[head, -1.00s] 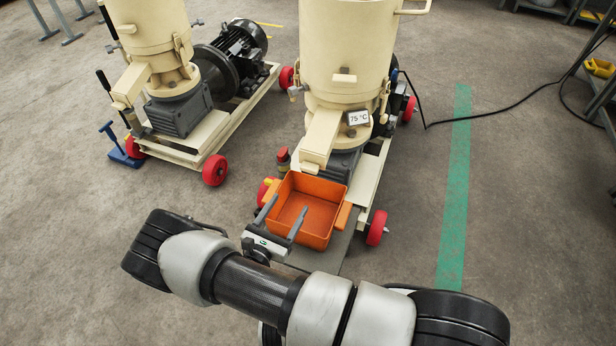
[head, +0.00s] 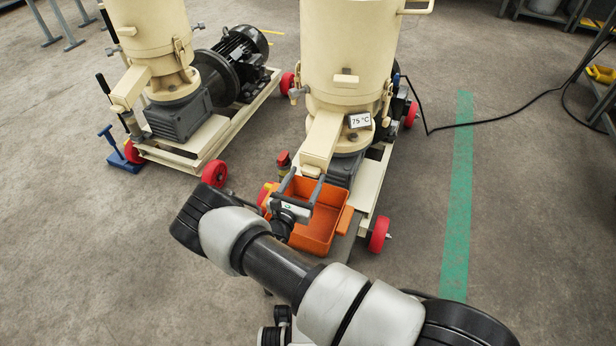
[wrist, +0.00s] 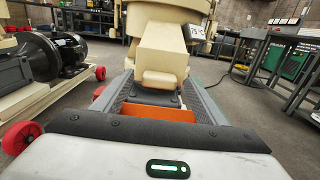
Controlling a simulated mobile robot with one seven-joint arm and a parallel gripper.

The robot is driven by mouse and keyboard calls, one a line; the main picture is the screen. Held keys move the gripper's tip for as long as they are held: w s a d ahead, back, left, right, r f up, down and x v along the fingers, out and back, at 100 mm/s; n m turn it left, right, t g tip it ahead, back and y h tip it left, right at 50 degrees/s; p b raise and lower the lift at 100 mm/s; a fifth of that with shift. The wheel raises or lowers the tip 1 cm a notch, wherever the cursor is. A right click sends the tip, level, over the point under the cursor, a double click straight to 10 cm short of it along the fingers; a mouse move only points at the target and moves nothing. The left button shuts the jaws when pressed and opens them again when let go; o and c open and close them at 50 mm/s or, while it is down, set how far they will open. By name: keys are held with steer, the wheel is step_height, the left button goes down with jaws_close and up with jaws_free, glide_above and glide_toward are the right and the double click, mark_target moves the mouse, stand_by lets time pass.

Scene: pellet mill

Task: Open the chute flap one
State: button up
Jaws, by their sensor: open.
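The cream discharge chute (head: 323,138) slopes down from the near pellet mill (head: 348,50). Its lower end, a cream flap-like face (head: 312,167), also shows ahead in the wrist view (wrist: 160,78). I cannot tell from the frames whether it is open. My gripper (head: 303,182) is open and empty, its two grey fingers pointing at the chute's lower end from just in front and above the orange bin. In the wrist view the fingers (wrist: 158,86) appear either side of the chute's lower end; contact cannot be told.
An orange bin (head: 322,222) sits under the chute, partly hidden by my gripper. A second mill (head: 148,35) stands to the left, with a blue pedal-like tool (head: 122,160) beside it. A black cable (head: 500,118) runs right. Floor by the green stripe (head: 460,200) is clear.

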steer(key=shift+x, duration=1.1)
steer(key=c, duration=1.5)
steer(key=shift+a+r, duration=0.1)
